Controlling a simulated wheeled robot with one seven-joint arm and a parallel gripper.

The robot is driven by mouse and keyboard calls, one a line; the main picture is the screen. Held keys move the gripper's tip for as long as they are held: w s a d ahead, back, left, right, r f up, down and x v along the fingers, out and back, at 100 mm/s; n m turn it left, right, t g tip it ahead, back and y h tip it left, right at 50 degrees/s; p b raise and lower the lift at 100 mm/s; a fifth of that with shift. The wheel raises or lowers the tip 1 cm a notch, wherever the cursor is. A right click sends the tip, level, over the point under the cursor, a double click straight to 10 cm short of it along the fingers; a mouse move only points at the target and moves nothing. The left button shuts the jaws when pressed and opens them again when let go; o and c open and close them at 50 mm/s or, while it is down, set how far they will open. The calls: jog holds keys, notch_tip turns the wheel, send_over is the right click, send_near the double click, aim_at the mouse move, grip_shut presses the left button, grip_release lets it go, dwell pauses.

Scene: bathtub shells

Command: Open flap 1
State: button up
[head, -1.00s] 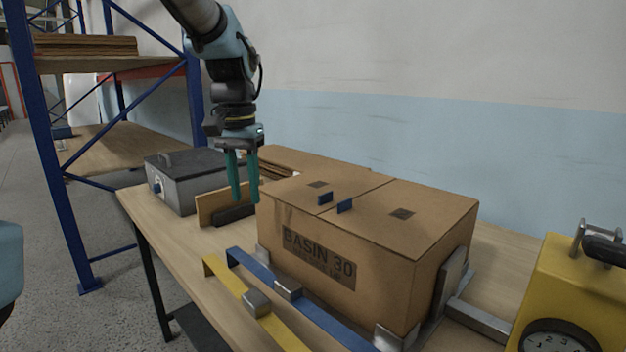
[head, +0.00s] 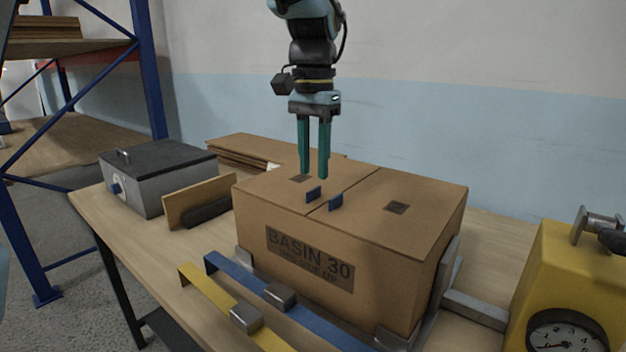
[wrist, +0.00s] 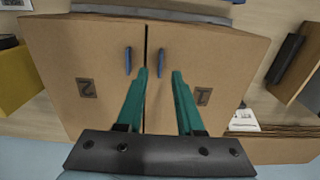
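The cardboard box, marked BASIN 30 (head: 295,262), stands on the table with both top flaps lying shut. Flap 1 (head: 275,184) is the left flap in the head view and the right one in the wrist view (wrist: 220,70), where its printed 1 shows. It carries a small blue tab (head: 314,194) by the centre seam. Flap 2 (head: 420,208) has its own blue tab (head: 336,201) close by. My gripper (head: 313,176) points down above flap 1, open and empty. In the wrist view, flap 1's tab (wrist: 161,62) appears between and just beyond the fingertips.
A yellow dial scale (head: 565,285) stands at the right. A grey case (head: 160,175) and an upright board (head: 212,200) are at the left. Blue (head: 325,325) and yellow (head: 215,300) straps lie in front; flat cardboard (head: 240,150) lies behind.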

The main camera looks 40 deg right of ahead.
aim_at(314, 189)
jog(key=shift+f, duration=2.1)
jog(key=shift+c, duration=0.2)
grip_shut()
